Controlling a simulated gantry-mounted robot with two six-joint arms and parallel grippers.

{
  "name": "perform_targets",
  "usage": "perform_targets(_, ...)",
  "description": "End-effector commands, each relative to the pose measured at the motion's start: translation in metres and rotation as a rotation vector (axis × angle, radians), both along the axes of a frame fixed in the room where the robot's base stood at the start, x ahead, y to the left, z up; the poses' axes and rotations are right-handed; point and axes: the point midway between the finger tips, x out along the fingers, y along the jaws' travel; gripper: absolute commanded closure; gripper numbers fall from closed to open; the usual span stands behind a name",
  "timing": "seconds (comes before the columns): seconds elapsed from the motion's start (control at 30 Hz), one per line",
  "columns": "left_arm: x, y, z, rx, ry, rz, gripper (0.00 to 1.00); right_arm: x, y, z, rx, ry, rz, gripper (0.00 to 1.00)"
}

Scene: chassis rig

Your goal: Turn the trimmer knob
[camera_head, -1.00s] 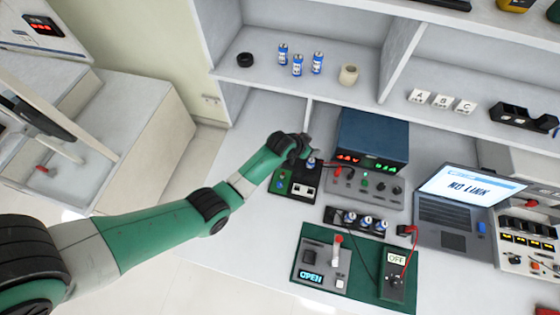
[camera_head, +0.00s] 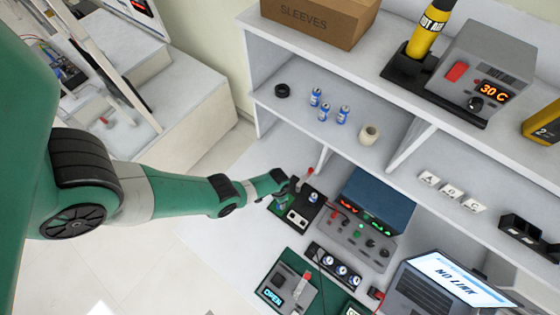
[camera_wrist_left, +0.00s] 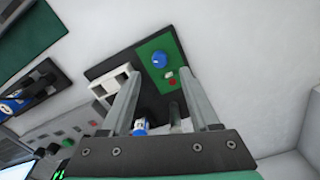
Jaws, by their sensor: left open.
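The blue trimmer knob (camera_wrist_left: 159,60) sits on a green board with a small red part on it, in the left wrist view. The green board (camera_wrist_left: 153,49) is set in a dark base plate, beside a white slotted block (camera_wrist_left: 115,84). In the head view this unit (camera_head: 300,212) is on the bench left of the power supply. My left gripper (camera_wrist_left: 158,73) is open and empty. Its fingertips point at the board, with the knob between and just beyond them in the picture; I cannot tell the remaining gap. In the head view my left gripper (camera_head: 285,187) is over the board. My right gripper is not in view.
A power supply with lit displays (camera_head: 370,222) stands to the right of the unit. A blue-topped cylinder (camera_wrist_left: 140,126) is near the left finger's base. A shelf (camera_head: 300,118) with several blue batteries is behind. A laptop (camera_head: 435,288) is at front right.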

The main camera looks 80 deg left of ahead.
Motion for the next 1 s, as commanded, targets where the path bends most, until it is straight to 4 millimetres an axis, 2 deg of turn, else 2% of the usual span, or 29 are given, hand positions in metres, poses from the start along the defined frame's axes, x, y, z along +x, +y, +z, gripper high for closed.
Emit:
perform_targets(0.03,0.0,0.0,-0.023,0.0,0.0,0.0,0.38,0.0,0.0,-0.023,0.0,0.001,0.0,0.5)
perform_targets(0.2,0.001,0.0,-0.054,0.0,0.0,0.0,0.38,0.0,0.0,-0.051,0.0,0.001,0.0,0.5)
perform_targets(0.3,0.001,0.0,-0.065,0.0,-0.001,0.0,0.38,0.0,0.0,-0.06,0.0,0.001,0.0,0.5)
perform_targets(0.7,0.001,-0.001,-0.068,0.0,-0.001,0.0,0.4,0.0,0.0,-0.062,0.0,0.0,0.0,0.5)
perform_targets(1.0,0.001,-0.001,-0.068,0.0,-0.001,0.0,0.94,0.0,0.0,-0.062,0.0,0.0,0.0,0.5)
